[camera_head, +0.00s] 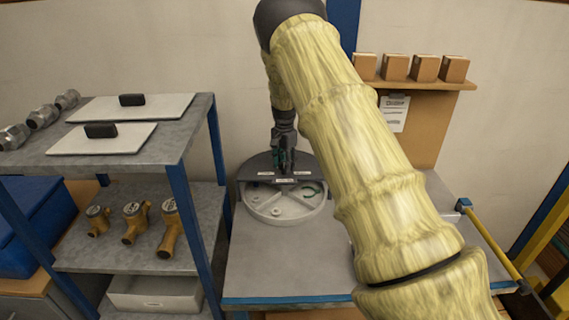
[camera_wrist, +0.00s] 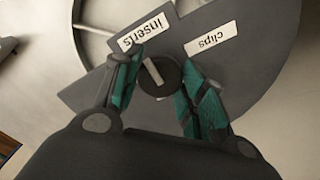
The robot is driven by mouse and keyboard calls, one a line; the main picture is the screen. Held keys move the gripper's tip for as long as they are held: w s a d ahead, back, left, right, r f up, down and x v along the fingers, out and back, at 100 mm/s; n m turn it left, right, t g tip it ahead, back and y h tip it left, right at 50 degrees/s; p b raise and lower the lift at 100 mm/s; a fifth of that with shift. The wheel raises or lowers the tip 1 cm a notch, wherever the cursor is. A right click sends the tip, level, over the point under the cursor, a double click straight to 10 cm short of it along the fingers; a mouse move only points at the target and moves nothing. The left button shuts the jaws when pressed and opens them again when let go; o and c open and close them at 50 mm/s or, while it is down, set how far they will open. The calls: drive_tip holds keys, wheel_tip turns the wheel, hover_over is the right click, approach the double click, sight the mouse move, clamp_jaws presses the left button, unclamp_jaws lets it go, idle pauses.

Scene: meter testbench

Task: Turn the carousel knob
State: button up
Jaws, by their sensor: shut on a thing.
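The carousel (camera_head: 285,208) is a round, light-grey tray with compartments, partly under a dark grey cover, on the bench. The carousel knob (camera_wrist: 159,76) is a dark round knob with a pale pointer line, on the cover between the "inserts" label (camera_wrist: 145,34) and the "clips" label (camera_wrist: 211,39). My gripper (camera_wrist: 155,92) reaches down from above with a teal-padded finger on each side of the knob and is shut on it. In the head view my gripper (camera_head: 284,161) hides the knob.
A shelf unit (camera_head: 150,150) on the left holds white lids, metal fittings and brass meters. A wooden shelf (camera_head: 420,83) at the back carries several small boxes. A yellow-handled bar (camera_head: 490,240) lies at the bench's right. The bench in front of the carousel is clear.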

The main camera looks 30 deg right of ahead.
drive_tip(key=shift+d, duration=0.1)
drive_tip(key=o, duration=1)
drive_tip(key=shift+o, duration=0.2)
wheel_tip(320, 180, up, 12)
idle(0.3)
